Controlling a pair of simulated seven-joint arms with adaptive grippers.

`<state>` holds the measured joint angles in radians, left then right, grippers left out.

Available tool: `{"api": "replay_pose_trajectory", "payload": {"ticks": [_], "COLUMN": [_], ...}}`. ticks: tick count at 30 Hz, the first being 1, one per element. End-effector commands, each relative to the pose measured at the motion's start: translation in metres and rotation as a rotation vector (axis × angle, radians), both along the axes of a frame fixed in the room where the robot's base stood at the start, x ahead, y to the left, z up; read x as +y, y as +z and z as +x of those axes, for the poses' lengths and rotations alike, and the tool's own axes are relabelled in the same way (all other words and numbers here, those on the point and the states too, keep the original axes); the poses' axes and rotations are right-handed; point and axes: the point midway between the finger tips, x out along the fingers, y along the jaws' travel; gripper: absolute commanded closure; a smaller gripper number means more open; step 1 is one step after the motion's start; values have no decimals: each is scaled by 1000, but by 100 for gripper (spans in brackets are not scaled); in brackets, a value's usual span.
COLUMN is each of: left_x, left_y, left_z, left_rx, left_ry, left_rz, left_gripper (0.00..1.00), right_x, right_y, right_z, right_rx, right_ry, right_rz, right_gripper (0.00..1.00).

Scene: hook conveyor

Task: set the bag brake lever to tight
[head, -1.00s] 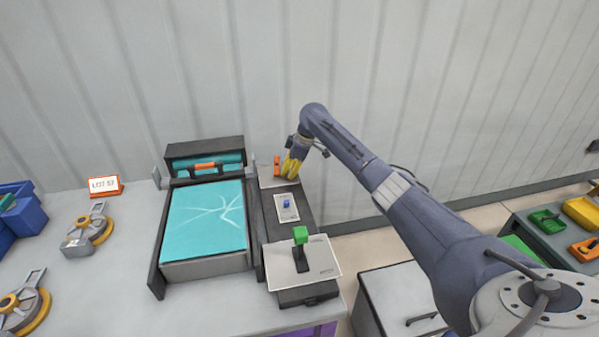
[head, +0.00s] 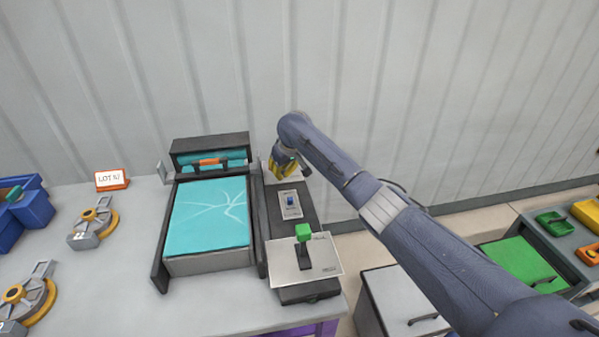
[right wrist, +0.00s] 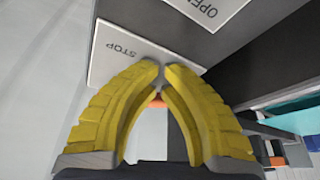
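A control column beside the bag holder carries a lever with a green knob (head: 303,232) on a front plate (head: 322,249), a blue switch (head: 289,199) in the middle, and a back plate. The front plate's lettering is too small to read, so I cannot tell which control is the bag brake. My right gripper (head: 281,168) is over the back plate, fingers pointing down. In the right wrist view its fingertips (right wrist: 160,69) nearly meet above a plate marked STOP (right wrist: 112,50). A bit of orange (right wrist: 157,98) shows between the fingers; contact is unclear. My left gripper is out of view.
A teal bag (head: 208,212) lies in the holder left of the column. A LOT 57 sign (head: 111,180), metal parts with yellow rings (head: 94,225) and a blue bin (head: 28,206) stand further left. A grey wall rises behind.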

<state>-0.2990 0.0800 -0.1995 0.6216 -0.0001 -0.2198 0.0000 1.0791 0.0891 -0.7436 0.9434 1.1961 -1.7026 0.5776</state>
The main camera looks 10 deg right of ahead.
Motion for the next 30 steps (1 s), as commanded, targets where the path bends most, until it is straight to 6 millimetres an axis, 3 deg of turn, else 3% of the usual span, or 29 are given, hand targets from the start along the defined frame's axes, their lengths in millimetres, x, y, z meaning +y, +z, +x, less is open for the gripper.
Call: {"api": "replay_pose_trajectory", "payload": {"ticks": [14, 30], "left_x": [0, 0], "left_y": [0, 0], "left_z": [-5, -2], "left_rx": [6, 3], "left_ry": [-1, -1], "left_rz": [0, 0], "left_gripper": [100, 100], "right_x": [22, 26], "right_y": [0, 0], "right_z": [5, 9], "right_rx": [2, 1], "right_ry": [-345, -340], "right_rz": [1, 0], "right_gripper": [100, 100]}}
